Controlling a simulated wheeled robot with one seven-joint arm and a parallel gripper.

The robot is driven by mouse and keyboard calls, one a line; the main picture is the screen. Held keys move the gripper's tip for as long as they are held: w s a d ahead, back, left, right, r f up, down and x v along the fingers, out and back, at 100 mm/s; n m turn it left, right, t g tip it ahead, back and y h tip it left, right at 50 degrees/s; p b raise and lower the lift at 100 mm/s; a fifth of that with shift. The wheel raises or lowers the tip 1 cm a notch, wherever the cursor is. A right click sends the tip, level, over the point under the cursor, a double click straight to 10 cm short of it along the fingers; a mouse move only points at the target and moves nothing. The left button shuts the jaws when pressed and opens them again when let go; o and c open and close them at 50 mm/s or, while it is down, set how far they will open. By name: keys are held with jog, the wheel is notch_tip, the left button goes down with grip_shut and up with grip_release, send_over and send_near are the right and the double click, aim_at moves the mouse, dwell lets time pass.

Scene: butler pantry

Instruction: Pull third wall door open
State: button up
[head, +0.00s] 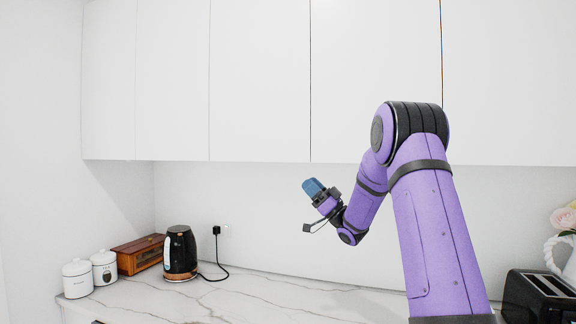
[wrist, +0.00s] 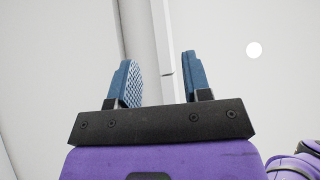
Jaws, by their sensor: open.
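The wall doors are a row of flat white cabinet doors without visible handles. The third door from the left (head: 260,85) looks shut, its face flush with its neighbours. My gripper (head: 312,186) is open and points upward, just below the cabinets' lower edge near the seam between the third and fourth doors. In the wrist view, my gripper's (wrist: 158,68) two blue fingers stand apart. A narrow white edge with a dark seam (wrist: 162,45) runs up between them in the picture. I cannot tell whether the fingers touch it.
A black kettle (head: 180,254), a wooden box (head: 139,253) and white canisters (head: 77,278) stand on the marble counter (head: 250,295) at left. A black toaster (head: 540,297) is at right. The middle of the counter is clear.

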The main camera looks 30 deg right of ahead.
jog(key=x, duration=0.9)
jog(key=shift+w+a+r, duration=0.1)
grip_shut()
